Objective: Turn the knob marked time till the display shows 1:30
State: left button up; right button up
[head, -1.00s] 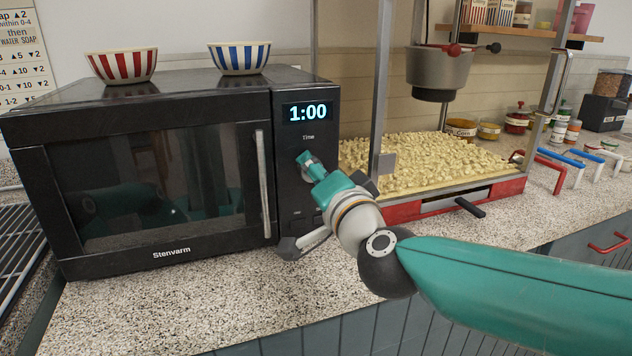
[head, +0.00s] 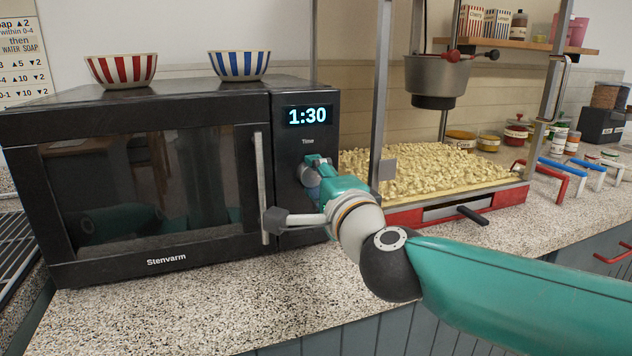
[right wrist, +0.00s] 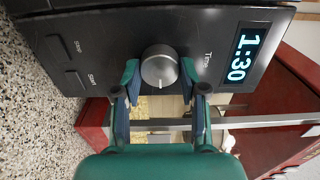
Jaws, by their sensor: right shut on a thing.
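The black microwave (head: 150,265) stands on the counter, and its display (head: 307,116) reads 1:30. The display also shows in the right wrist view (right wrist: 243,57), turned sideways. The silver time knob (right wrist: 160,66) sits beside the "Time" label; in the head view my gripper largely covers it. My right gripper (head: 312,168) is at the microwave's control panel, shut on the knob. In the right wrist view its two fingertips (right wrist: 160,76) lie on either side of the knob. My left gripper is in neither view.
Start and Stop buttons (right wrist: 73,79) lie on the same panel. The microwave's door handle (head: 262,188) is close to my right wrist. Two striped bowls (head: 239,65) stand on top. A popcorn machine (head: 420,170) is right behind my arm. The counter's front left is clear.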

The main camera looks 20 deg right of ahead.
jog(key=shift+d+f, duration=0.1)
jog(key=shift+f, duration=0.2)
jog(key=o, duration=1.1)
jog(key=shift+d, duration=0.1)
jog(key=shift+r, duration=0.15)
jog(key=shift+s, duration=0.3)
jog(key=s, duration=1.1)
jog(key=shift+s+d, duration=0.1)
jog(key=shift+s, duration=0.1)
